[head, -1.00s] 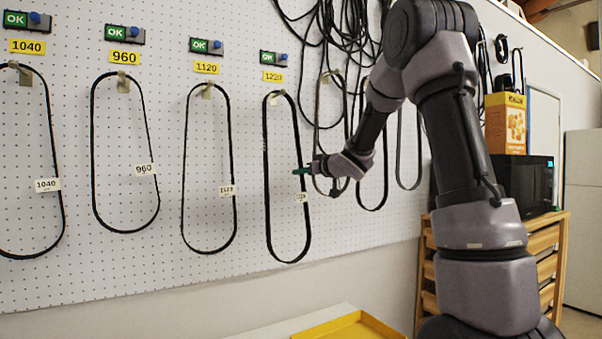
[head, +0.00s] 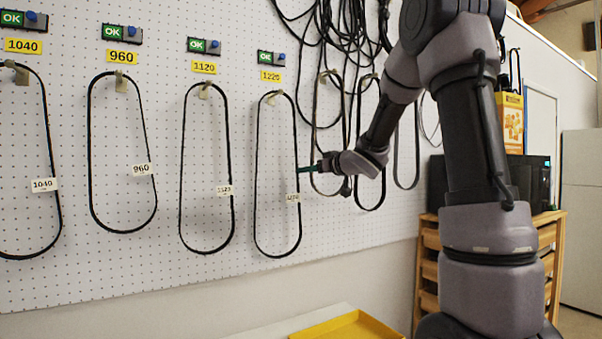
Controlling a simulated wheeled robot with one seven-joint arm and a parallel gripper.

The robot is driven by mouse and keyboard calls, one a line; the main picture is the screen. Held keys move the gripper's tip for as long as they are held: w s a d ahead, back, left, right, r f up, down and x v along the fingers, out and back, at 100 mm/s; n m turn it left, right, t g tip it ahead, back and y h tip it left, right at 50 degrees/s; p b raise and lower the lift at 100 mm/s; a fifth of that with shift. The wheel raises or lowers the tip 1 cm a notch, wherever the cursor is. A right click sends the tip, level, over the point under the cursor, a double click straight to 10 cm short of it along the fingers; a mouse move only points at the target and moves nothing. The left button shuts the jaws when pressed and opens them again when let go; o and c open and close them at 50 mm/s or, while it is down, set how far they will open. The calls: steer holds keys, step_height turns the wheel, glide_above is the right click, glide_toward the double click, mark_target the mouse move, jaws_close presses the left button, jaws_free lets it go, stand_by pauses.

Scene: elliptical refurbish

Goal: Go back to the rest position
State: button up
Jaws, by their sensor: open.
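My gripper (head: 306,169) is in front of the white pegboard, just right of the black belt tagged 1220 (head: 256,180). Its teal fingertips point left toward that belt's right side. No object shows between the fingers. The 1220 belt hangs on its hook below a yellow 1220 label (head: 271,75), with its white tag (head: 293,198) on its right strand. My grey and black arm reaches across the right half of the view.
Belts 1040 (head: 57,200), 960 (head: 89,150) and 1120 (head: 182,170) hang to the left. More belts and cables hang behind my arm. A yellow tray (head: 350,328) lies below. A wooden drawer unit (head: 428,270) and a black microwave (head: 530,180) stand at right.

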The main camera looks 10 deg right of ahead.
steer(key=s+d+r+m+g+h, duration=0.1)
steer(key=s+d+m+h, duration=0.35)
steer(key=s, duration=0.45)
steer(key=s+d+m+g+h, duration=0.1)
steer(key=s+d+m+h, duration=0.4)
steer(key=s, duration=0.4)
steer(key=s+a+f+g+y, duration=0.2)
steer(key=s+a+f, duration=0.1)
steer(key=s, duration=0.6)
steer(key=s+a+f+g+y, duration=0.2)
steer(key=s+a+f+g, duration=0.1)
steer(key=s, duration=0.6)
steer(key=shift+s+a+f+m, duration=0.25)
steer(key=shift+a+f+m, duration=0.1)
steer(key=shift+f, duration=0.45)
stand_by(1.8)
